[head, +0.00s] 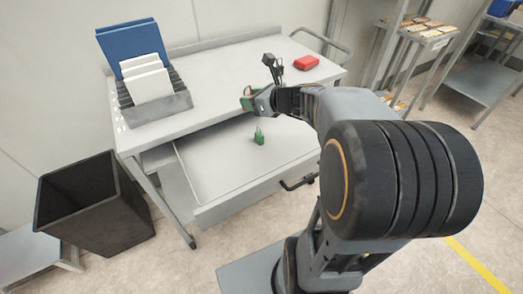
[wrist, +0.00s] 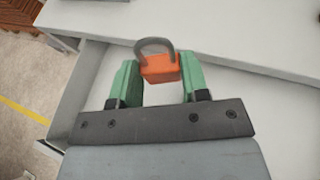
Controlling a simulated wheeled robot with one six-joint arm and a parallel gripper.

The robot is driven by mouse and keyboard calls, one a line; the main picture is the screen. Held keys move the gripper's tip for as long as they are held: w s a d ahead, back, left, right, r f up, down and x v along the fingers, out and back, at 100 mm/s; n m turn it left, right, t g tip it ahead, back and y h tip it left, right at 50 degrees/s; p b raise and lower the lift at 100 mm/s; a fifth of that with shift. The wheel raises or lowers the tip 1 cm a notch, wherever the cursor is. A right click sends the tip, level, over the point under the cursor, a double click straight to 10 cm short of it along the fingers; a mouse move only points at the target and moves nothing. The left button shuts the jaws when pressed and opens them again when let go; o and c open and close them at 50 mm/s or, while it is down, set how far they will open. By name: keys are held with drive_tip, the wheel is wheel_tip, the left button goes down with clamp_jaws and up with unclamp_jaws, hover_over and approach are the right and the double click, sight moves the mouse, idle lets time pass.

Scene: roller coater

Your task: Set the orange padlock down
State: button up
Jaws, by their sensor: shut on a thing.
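The orange padlock (wrist: 160,69) has a dark grey shackle and sits between the two green fingers of my gripper (wrist: 159,75) in the wrist view. The gripper is shut on its orange body, and the shackle points away from the palm. In the head view my gripper (head: 247,101) is over the front edge of the workbench top, above the back of the open drawer. The padlock cannot be made out clearly there. A green padlock (head: 259,138) stands in the open drawer (head: 220,164), in front of and below my gripper.
A black bin (head: 95,205) stands at left. The left part of the drawer is bare.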

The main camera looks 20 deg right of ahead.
wheel_tip(320, 180, down, 4)
drive_tip(key=s+r+b, duration=0.1)
drive_tip(key=s+b, duration=0.2)
drive_tip(key=b, duration=0.7)
hover_over(279, 131)
drive_tip(key=f, duration=0.9)
drive_tip(key=shift+a+f, duration=0.15)
drive_tip(key=shift+a, duration=0.25)
drive_tip(key=shift+w+d+f, duration=0.15)
drive_tip(key=shift+d+f, duration=0.05)
drive_tip(key=shift+f, duration=0.15)
drive_tip(key=shift+d+f+b, duration=0.15)
drive_tip(key=shift+f+b, duration=0.65)
drive_tip(key=shift+f, duration=0.85)
drive_tip(key=shift+f, duration=0.15)
drive_tip(key=o, duration=1)
drive_tip(key=shift+c, duration=0.2)
drive_tip(key=shift+d+r, duration=0.1)
drive_tip(key=shift+r, duration=0.2)
drive_tip(key=shift+p+v, duration=1)
drive_tip(key=shift+v, duration=2.65)
